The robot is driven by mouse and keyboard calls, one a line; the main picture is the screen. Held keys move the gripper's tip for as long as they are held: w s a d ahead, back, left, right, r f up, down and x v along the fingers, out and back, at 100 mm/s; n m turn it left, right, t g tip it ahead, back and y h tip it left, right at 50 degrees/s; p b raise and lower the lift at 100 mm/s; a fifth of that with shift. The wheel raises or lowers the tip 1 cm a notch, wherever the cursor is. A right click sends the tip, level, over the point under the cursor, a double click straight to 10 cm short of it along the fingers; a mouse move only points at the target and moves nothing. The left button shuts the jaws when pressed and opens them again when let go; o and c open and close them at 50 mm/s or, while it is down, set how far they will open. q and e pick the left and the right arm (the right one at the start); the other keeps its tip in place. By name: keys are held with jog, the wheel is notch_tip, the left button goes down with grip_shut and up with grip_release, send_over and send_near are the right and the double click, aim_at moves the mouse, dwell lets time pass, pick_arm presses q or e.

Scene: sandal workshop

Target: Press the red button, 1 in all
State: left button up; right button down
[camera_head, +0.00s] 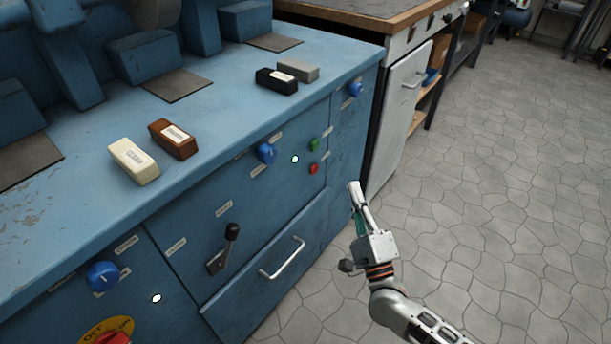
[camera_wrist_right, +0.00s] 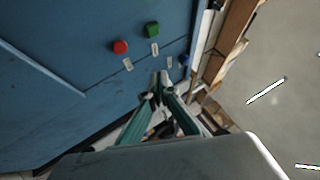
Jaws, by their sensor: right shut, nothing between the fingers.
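The red button (camera_head: 313,169) is on the front panel of the blue machine, just below a green button (camera_head: 314,145). In the right wrist view the red button (camera_wrist_right: 120,47) sits left of the green button (camera_wrist_right: 152,29), and both stand out from the blue panel. My right gripper (camera_head: 354,186) is shut and empty, to the right of the red button and a little lower in the head view. In the right wrist view its fingertips (camera_wrist_right: 159,78) are together, below and right of the red button, apart from it. My left gripper is not in view.
Blue knobs (camera_head: 266,153), a black lever (camera_head: 231,232) and a drawer handle (camera_head: 283,257) stick out of the panel nearby. A red-and-yellow switch (camera_head: 108,335) is at the lower left. Blocks lie on the blue top. The floor at right is clear.

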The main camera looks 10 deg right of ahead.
aim_at(314, 169)
pick_arm(q)
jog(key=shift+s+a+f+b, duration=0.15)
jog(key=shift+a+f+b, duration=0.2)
jog(key=shift+b, duration=0.1)
pick_arm(e)
jog(key=shift+w+d+f+m+h, duration=0.2)
jog(key=shift+d+f+m+h, duration=0.1)
jog(key=shift+f+m, duration=0.2)
jog(key=shift+w+d+f+m+h, duration=0.2)
jog(key=shift+d+f+m+h, duration=0.15)
jog(key=shift+m, duration=0.25)
jog(key=shift+w+a+f, duration=0.1)
jog(key=shift+a, duration=0.1)
